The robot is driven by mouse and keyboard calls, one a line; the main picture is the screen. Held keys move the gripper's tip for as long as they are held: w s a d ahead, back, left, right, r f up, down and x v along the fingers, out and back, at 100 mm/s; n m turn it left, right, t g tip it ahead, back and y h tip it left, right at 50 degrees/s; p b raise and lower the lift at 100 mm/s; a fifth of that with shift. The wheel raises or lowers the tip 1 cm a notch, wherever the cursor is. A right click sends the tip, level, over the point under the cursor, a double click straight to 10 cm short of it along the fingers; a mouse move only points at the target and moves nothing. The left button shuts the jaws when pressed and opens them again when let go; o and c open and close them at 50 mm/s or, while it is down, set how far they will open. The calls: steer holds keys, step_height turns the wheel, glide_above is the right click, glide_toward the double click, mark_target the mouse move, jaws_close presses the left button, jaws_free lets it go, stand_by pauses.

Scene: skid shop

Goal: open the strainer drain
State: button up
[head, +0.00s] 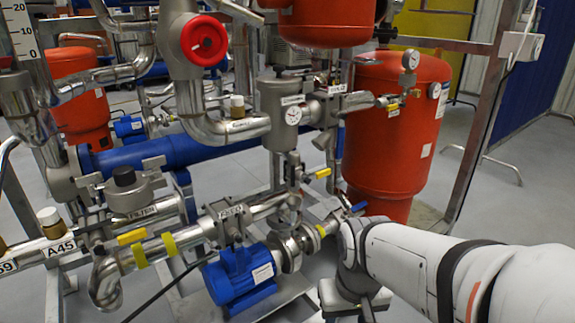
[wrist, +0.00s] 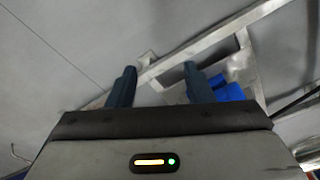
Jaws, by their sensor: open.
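In the head view, a small valve with a yellow lever (head: 323,173) sits beneath a grey vessel (head: 279,105) in the middle. In the head view my arm reaches in from the right, and the fingertips are not visible.
A blue pump motor (head: 240,278) stands on the skid left of my wrist. A tall red tank (head: 395,130) stands behind my arm. Pipes with yellow levers (head: 131,237) crowd the left.

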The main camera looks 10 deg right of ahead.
steer(key=shift+a+r+p, duration=0.15)
steer(key=shift+p, duration=0.2)
steer(key=c, duration=0.3)
steer(key=w+a+r+m+y+p, duration=0.1)
steer(key=m+y+p, duration=0.1)
steer(key=w+a+r+m+g+y+p, duration=0.1)
steer(key=a+m+y+p, duration=0.1)
steer(key=m+p, duration=0.1)
steer(key=w+a+r+m+y+p, duration=0.1)
steer(key=a+r+m+y+p, duration=0.1)
steer(key=shift+a+g+p, duration=0.1)
steer(key=shift+g+p, duration=0.25)
steer(key=shift+g, duration=0.05)
jaws_close()
steer(key=w+d+r+m+t+y+p, duration=0.2)
steer(key=w+r+m+t+y+p, duration=0.15)
steer(key=w+m+p, duration=0.35)
steer(key=w+d+r+m+t+y+p, duration=0.25)
steer(key=w+m+t+p, duration=0.2)
steer(key=w+m, duration=0.35)
steer(key=w+d+m+t+h+p, duration=0.3)
steer(key=w+d+m+t+h, duration=0.1)
steer(key=d+m, duration=0.4)
steer(key=shift+w+d+f+t+h, duration=0.25)
steer(key=shift+d+f+t+h, duration=0.2)
steer(key=shift+d+t+h, duration=0.1)
